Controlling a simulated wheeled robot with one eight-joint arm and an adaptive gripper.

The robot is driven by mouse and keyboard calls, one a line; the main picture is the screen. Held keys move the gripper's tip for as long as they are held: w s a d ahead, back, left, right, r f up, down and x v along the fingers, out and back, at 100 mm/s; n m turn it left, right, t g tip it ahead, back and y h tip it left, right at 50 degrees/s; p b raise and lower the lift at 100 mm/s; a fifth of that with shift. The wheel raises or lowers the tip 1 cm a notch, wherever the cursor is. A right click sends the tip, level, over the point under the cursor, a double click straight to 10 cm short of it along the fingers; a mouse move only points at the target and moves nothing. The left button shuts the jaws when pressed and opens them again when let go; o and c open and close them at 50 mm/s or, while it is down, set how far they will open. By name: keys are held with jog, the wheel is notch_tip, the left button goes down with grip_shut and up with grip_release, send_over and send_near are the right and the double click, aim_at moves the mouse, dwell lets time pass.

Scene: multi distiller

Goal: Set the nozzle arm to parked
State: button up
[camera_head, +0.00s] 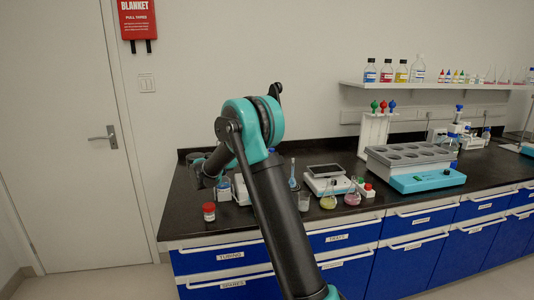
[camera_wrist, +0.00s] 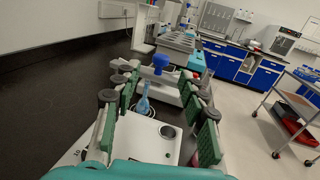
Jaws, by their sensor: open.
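My gripper (camera_wrist: 158,90) is open, with green pads on its fingers. In the head view it is a dark shape (camera_head: 208,170) at the left end of the bench, partly hidden by my arm. Below and between the fingers in the wrist view is a white device (camera_wrist: 135,138) with a round dark opening on top. A blue knob (camera_wrist: 160,62) and a light-blue flask neck (camera_wrist: 143,101) show between the fingers. No contact with the fingers is clear. I cannot tell which part is the nozzle arm; in the head view my arm hides much of the white device (camera_head: 240,190).
A red-capped jar (camera_head: 209,211) stands near the bench's front left. A balance (camera_head: 326,183), flasks (camera_head: 352,198) and a teal-based block unit (camera_head: 415,178) stand to the right. The dark bench top (camera_wrist: 50,93) is bare left of my gripper in the wrist view.

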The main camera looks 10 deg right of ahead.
jog(key=shift+v, duration=2.6)
